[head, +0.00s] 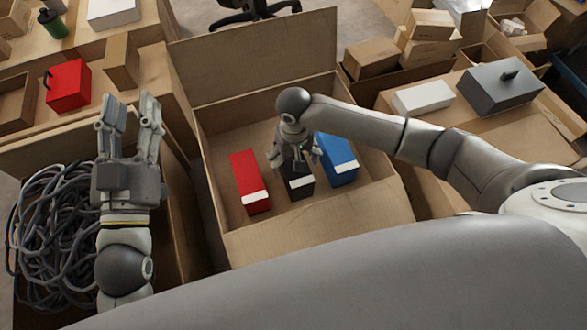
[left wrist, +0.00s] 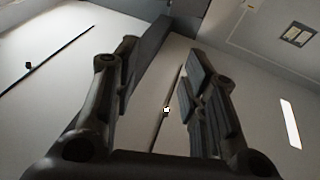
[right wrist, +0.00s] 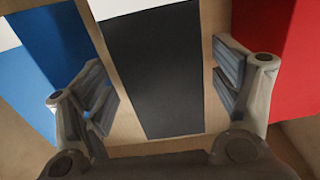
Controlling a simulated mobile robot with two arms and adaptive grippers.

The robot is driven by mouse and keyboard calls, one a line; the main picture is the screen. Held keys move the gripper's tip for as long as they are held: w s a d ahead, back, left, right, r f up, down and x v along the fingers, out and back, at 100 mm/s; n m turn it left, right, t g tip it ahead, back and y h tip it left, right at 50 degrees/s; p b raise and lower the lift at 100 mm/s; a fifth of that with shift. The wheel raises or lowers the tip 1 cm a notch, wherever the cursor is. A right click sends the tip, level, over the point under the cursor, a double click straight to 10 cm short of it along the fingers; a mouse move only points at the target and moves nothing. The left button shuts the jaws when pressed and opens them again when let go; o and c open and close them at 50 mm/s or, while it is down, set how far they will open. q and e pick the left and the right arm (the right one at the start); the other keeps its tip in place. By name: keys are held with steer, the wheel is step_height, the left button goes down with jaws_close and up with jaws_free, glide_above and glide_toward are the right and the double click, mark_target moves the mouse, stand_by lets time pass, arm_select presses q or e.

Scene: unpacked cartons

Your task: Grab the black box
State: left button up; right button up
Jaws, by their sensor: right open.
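The black box (head: 300,186) lies in the open carton (head: 325,215), between the red box (head: 246,176) and the blue box (head: 337,157). My right gripper (head: 295,163) is over the black box and hides much of it in the head view. In the right wrist view the black box (right wrist: 155,72) runs between the two open fingers, with gaps at both sides; I cannot tell how far down the fingertips reach. My left gripper (head: 130,120) is open and empty, over the left side, pointing up; its fingers also show in the left wrist view (left wrist: 160,85).
The blue box (right wrist: 50,70) and red box (right wrist: 270,60) flank the black box closely. The carton walls enclose all three. A carton with grey cables (head: 50,235) is at left. A red toolbox (head: 68,85), white box (head: 423,96) and grey box (head: 500,88) stand outside.

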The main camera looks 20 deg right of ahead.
step_height(320, 180, down, 4)
steer(key=shift+s+a+r+b, duration=0.1)
steer(key=shift+r+b, duration=0.15)
steer(key=shift+b, duration=0.7)
steer(key=shift+f, duration=0.1)
steer(key=c, duration=1.3)
arm_select(q)
steer(key=s+r+t+h, duration=0.2)
steer(key=s+r+t, duration=0.3)
steer(key=r, duration=0.3)
steer(key=shift+t, duration=0.3)
arm_select(e)
steer(key=shift+c, duration=0.7)
